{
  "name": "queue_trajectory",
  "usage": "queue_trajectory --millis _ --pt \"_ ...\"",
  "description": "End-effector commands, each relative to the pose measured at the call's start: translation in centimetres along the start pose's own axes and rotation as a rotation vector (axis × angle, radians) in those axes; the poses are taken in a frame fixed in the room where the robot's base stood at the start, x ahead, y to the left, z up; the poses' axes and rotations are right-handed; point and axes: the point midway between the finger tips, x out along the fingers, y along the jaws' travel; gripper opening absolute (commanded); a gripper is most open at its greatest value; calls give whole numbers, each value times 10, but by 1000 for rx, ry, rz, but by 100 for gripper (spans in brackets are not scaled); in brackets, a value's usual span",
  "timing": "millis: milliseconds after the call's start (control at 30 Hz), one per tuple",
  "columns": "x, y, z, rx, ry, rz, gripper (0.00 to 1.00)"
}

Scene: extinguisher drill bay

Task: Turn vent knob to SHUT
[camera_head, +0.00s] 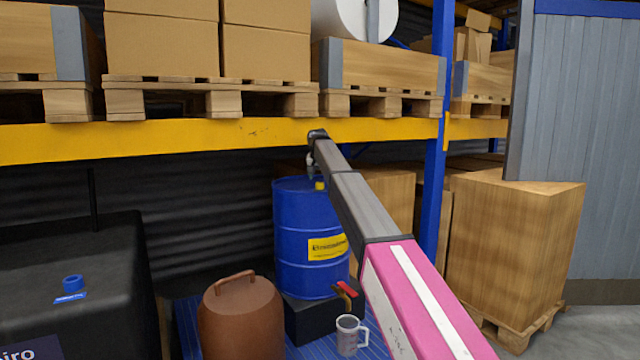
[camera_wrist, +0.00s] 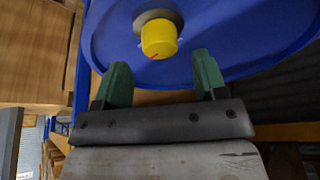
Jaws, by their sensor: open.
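The yellow vent knob (camera_head: 320,186) sits on top of the blue drum (camera_head: 300,235). In the wrist view the knob (camera_wrist: 159,38) shows close up, on a grey round base on the drum's blue lid (camera_wrist: 215,25). A small red mark shows on the knob's face; I cannot read any SHUT label. My gripper (camera_wrist: 161,65) is open and empty, its two green fingers spread below the knob in the picture and apart from it. In the head view my gripper (camera_head: 310,167) hangs just above the drum top, small and partly hidden by my arm.
A yellow shelf beam (camera_head: 200,140) runs just behind my arm's far end.

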Motion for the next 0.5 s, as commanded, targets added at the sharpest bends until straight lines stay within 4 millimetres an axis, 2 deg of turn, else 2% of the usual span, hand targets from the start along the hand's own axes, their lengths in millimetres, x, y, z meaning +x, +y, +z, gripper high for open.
queue_trajectory --millis 100,200,500 --pt "18 0 0 0 0 0 65" --pt "28 0 0 0 0 0 65" --pt "37 0 0 0 1 0 65"
